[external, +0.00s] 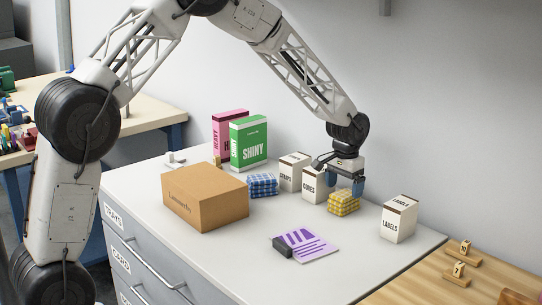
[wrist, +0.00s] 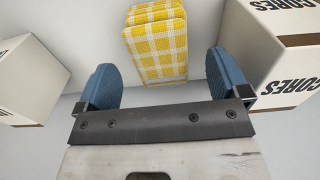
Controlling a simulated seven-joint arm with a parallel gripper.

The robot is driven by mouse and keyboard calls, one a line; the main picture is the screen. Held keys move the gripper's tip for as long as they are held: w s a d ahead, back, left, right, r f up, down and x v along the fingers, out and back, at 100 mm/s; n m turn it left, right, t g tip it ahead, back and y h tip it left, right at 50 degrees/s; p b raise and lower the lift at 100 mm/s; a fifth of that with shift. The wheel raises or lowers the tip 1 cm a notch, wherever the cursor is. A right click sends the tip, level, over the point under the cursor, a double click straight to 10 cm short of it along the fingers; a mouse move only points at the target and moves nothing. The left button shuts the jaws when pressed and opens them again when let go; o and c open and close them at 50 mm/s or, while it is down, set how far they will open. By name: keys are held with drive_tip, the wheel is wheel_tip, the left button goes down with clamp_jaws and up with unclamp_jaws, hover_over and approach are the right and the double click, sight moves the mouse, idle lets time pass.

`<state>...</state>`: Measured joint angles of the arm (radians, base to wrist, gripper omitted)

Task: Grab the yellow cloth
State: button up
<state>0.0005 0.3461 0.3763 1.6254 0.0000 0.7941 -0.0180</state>
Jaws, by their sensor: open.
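The yellow cloth (external: 343,203) is a folded, yellow-and-white checked bundle on the grey-white cabinet top. In the wrist view the yellow cloth (wrist: 157,45) lies ahead of my gripper, between the lines of its two fingers. My gripper (external: 346,184) is right at the cloth in the external view, pointing down. In the wrist view my gripper (wrist: 165,85) has its blue fingertips spread wide, with nothing held between them. I cannot tell whether a finger touches the cloth.
The white CORES box (external: 313,185) stands close left of the cloth and shows at right in the wrist view (wrist: 285,60). The LABELS box (external: 399,219) is to the right.

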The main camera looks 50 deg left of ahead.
sight(345, 193)
drive_tip(key=shift+f, duration=2.6)
drive_tip(key=shift+c, duration=0.2)
drive_tip(key=c, duration=1)
drive_tip(key=shift+r, duration=0.1)
drive_tip(key=shift+r, duration=0.7)
wheel_tip(345, 193, up, 2)
drive_tip(key=shift+r, duration=0.1)
drive_tip(key=s, duration=0.5)
drive_tip(key=s+r, duration=0.1)
drive_tip(key=s, duration=1)
drive_tip(key=shift+r, duration=0.15)
